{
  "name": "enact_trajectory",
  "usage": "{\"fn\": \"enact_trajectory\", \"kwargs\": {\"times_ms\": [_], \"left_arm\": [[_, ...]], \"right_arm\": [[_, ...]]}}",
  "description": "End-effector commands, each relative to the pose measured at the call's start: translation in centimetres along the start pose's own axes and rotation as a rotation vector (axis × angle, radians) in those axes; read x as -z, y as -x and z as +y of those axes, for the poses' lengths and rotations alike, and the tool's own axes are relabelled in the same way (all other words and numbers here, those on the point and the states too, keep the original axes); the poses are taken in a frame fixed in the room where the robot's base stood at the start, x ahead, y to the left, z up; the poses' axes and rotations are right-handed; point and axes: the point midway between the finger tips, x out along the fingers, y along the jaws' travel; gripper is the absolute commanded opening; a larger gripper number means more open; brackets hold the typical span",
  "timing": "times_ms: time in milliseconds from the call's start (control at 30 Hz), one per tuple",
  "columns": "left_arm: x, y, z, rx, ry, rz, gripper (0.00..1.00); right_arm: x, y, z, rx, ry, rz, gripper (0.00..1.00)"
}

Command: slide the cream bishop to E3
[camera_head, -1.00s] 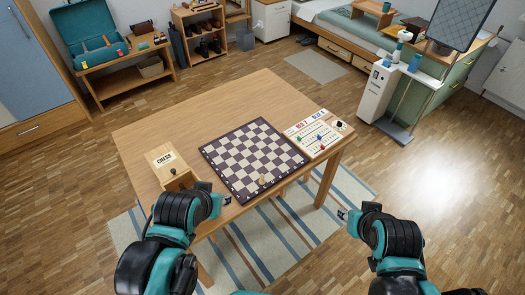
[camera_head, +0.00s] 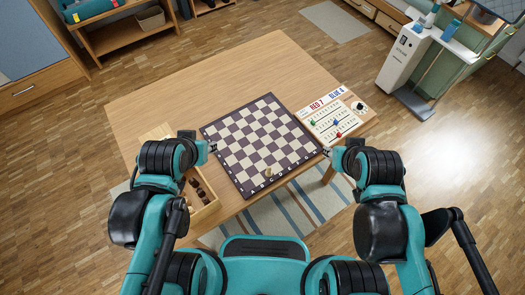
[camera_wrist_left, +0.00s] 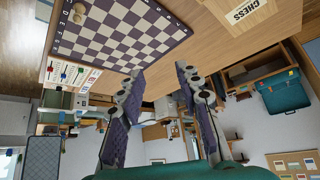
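The chessboard (camera_head: 212,132) lies on the wooden table, with purple-brown and cream squares and letters along its near edge. The cream bishop (camera_head: 268,172) stands at the board's near edge; it also shows small in the left wrist view (camera_wrist_left: 79,11). Its exact square is hard to read. My left gripper (camera_head: 213,148) is beside the board's left edge, apart from the bishop. Its two fingers (camera_wrist_left: 158,78) are spread with nothing between them in the left wrist view. My right gripper (camera_head: 327,152) is by the board's right corner, too small to tell open or shut.
An open drawer (camera_head: 208,211) with dark pieces is below my left gripper, at the box marked CHESS (camera_wrist_left: 247,10). A score panel (camera_head: 318,108) with colored beads lies right of the board. The table's far left (camera_head: 190,85) is clear.

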Motion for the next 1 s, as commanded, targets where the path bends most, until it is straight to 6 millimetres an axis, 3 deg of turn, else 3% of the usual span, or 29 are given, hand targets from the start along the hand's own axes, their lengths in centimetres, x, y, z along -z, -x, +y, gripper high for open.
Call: {"fn": "enact_trajectory", "kwargs": {"times_ms": [233,367,667,800,1000], "left_arm": [[0.1,-0.2,0.3,-0.006,0.025,-0.011,0.41],[0.7,-1.3,1.6,-0.029,0.155,-0.066,0.41],[0.8,-7.6,8.6,0.002,0.756,-0.36,0.41],[-0.7,-11.0,12.1,0.099,1.021,-0.494,0.41],[-3.4,-14.5,15.5,0.254,1.28,-0.606,0.41]], "right_arm": [[0.0,0.0,0.0,0.0,0.0,0.0,0.4],[0.0,0.0,0.0,0.0,0.0,0.0,0.4],[-0.1,-0.1,0.0,0.0,0.0,0.0,0.4],[-0.1,-0.1,0.0,0.0,0.0,0.0,0.4],[-0.1,-0.1,0.0,0.0,0.0,0.0,0.4]]}}
